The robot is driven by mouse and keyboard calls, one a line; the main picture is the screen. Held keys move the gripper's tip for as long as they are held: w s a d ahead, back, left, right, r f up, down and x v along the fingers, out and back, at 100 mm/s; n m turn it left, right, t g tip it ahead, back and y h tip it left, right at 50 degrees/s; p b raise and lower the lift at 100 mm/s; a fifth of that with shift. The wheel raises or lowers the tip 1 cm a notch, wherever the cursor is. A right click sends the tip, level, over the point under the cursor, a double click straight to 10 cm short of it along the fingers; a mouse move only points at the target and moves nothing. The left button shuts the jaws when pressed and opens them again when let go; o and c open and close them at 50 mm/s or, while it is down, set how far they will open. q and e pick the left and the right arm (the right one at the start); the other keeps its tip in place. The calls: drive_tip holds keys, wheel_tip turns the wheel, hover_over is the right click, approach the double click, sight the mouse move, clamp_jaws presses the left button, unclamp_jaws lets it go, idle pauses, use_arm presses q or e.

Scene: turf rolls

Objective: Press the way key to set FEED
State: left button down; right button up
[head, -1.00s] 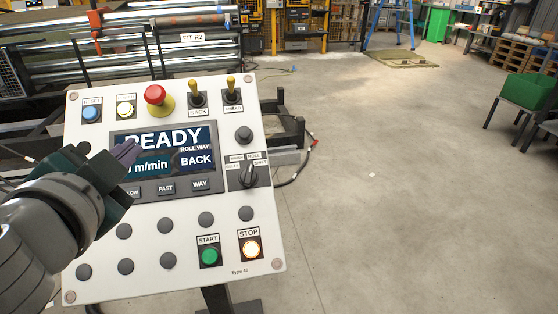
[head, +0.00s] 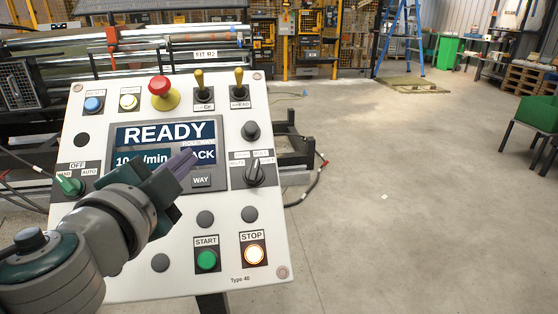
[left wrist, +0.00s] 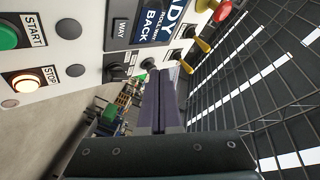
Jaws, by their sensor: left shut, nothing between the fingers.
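The WAY key (head: 201,181) is a dark key under the right part of the display (head: 165,135) on the white control panel (head: 225,283). It also shows in the left wrist view (left wrist: 121,30). The display reads READY, and BACK under ROLL WAY in the left wrist view. My left gripper (head: 188,160) is shut and empty, with its purple fingers in front of the display's lower right, up and left of the WAY key. The gripper hides part of the display and the keys left of WAY. I cannot tell if the fingertips touch the panel. My right gripper is not in view.
The panel also carries a red mushroom button (head: 160,90), two yellow toggles, a rotary selector (head: 254,173), a green START button (head: 206,261) and a lit STOP button (head: 253,254). A green selector (head: 70,186) sits at left. The floor at right is open.

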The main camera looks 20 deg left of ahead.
sight(201, 180)
use_arm(q)
drive_tip(key=w+f+b, duration=0.1)
drive_tip(key=w+a+f+b, duration=0.1)
drive_tip(key=f+b, duration=0.1)
drive_tip(key=w+a+f+b, duration=0.1)
drive_tip(key=f, duration=0.1)
drive_tip(key=shift+w, duration=0.1)
drive_tip(key=shift+w+a+f+b, duration=0.25)
drive_tip(key=shift+w+f+b, duration=0.15)
drive_tip(key=shift+b, duration=0.35)
idle(1.3)
drive_tip(key=shift+w+a+f+b, duration=0.15)
drive_tip(key=shift+w+f+b, duration=0.15)
drive_tip(key=shift+b, duration=0.1)
drive_tip(key=shift+w+a+f+b, duration=0.15)
drive_tip(key=shift+f+b, duration=0.15)
drive_tip(key=shift+b, duration=0.15)
idle(0.5)
drive_tip(key=shift+r, duration=0.1)
drive_tip(key=shift+s+d+r+p, duration=0.3)
drive_tip(key=shift+s+r+p, duration=0.2)
drive_tip(key=shift+p, duration=0.2)
drive_tip(key=shift+r, duration=0.15)
